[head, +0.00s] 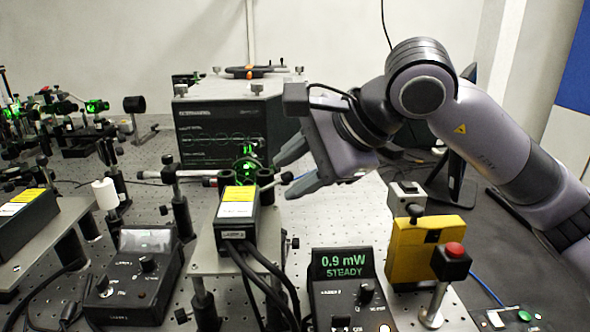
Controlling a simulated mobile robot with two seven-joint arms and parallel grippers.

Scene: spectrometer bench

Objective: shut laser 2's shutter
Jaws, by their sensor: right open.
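Laser 2 (237,222) is a dark box with a yellow and white label, on a raised grey plate left of centre. A small dark-tipped lever (286,177) sticks out to the right at its far end, where the shutter seems to be. Green light glows on the mount (247,168) just beyond. My right gripper (284,173) reaches in from the right, open, its fingertips on either side of the lever tip in the picture. I cannot tell whether they touch it. The laser 2 controller (345,292) reads "0.9 mW STEADY". My left gripper is not in view.
A dark instrument box (228,125) stands behind. Another laser (25,215) and a controller (135,280) with a dark display are at left. A yellow box (420,255) and a red-button post (452,262) stand at right. Cables cross the front.

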